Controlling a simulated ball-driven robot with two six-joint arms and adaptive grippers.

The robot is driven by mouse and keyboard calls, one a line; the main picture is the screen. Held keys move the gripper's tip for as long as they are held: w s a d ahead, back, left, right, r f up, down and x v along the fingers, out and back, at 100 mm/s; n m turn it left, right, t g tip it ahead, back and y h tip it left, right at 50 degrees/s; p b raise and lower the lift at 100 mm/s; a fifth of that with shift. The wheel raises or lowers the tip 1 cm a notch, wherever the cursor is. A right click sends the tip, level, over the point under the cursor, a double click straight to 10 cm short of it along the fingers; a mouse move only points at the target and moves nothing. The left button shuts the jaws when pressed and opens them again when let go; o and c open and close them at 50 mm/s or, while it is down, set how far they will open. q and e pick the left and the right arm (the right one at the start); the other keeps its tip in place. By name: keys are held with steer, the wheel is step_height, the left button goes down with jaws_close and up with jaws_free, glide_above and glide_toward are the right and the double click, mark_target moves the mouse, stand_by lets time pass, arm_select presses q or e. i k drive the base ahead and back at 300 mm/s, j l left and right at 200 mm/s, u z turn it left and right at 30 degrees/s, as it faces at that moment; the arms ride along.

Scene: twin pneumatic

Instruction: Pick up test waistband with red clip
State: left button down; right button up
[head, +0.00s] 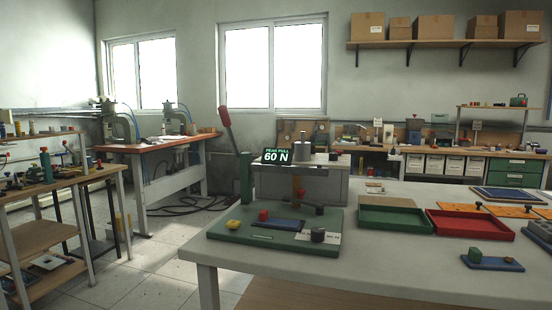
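A flat dark blue piece (284,225) lies on the green base plate (222,236) of a bench tester. A small red block (263,215) stands at its left end; these may be the test waistband and red clip, but they are too small to be sure. Another flat blue piece (500,265) with a green block (475,254) lies at the table's front right. The tester has a red-handled lever (225,117) and a display (276,156) reading "PEAK PULL 60 N". Neither of my grippers is in view.
The pale table (370,264) has free room at its front middle. A green tray (396,219) and a red tray (470,231) stand behind it, with orange boards (490,210) at the right. A yellow piece (233,224) and a dark cylinder (318,235) sit on the base plate.

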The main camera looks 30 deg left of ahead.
mark_target(263, 220)
steer(key=i+l, duration=0.15)
steer(key=i+l+u, duration=0.3)
steer(key=u, duration=0.2)
steer(key=i+l+u, duration=0.3)
steer(key=l+u, duration=0.15)
